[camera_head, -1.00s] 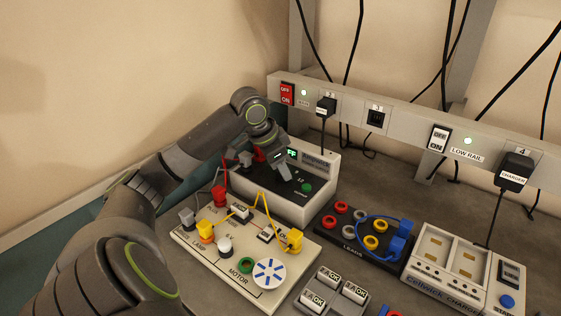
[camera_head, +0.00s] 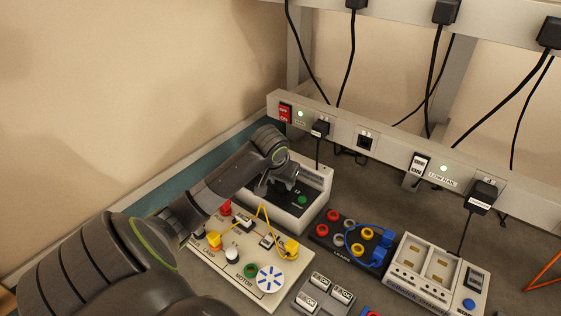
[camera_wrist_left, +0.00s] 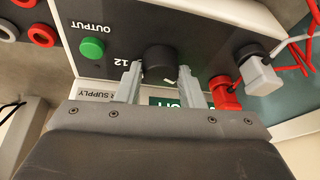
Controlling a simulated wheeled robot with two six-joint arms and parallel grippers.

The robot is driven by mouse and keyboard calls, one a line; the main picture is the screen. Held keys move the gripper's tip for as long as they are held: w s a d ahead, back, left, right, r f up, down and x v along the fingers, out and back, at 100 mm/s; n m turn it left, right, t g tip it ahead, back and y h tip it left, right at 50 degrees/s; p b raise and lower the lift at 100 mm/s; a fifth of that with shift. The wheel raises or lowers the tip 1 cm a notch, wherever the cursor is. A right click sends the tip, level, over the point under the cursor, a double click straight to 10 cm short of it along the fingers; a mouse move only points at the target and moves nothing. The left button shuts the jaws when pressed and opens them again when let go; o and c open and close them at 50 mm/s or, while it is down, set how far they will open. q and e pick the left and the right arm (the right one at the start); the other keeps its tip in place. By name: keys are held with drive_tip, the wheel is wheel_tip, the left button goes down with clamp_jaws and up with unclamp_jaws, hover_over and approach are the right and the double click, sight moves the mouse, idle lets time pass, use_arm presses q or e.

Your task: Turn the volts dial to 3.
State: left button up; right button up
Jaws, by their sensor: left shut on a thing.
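The power supply (camera_head: 313,207) is a pale box with a dark panel at the back of the bench, and it also shows upside down in the left wrist view (camera_wrist_left: 222,32). Its black round dial (camera_wrist_left: 160,58) has a small white mark on the rim side near my fingers. The printed "12" is beside it. My left gripper (camera_wrist_left: 161,76) is shut on the dial, one finger on each side. In the head view my left wrist hides the dial and fingertips. A green display (camera_wrist_left: 166,101) is partly hidden behind the gripper; its text is unreadable. My right gripper is not in view.
Beside the dial are a green output button (camera_wrist_left: 91,48) and red and grey plugs with leads. In front stands the lamp and motor board (camera_head: 222,263) with yellow leads. A leads tray (camera_head: 327,239) and charger (camera_head: 421,275) stand right. A socket rail (camera_head: 340,128) runs behind.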

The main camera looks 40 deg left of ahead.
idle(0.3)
use_arm(q)
drive_tip(key=o, duration=1)
drive_tip(key=shift+r, duration=0.1)
drive_tip(key=p+v, duration=0.3)
drive_tip(key=v, duration=1.4)
drive_tip(key=shift+d+r, duration=0.15)
drive_tip(key=shift+d, duration=0.05)
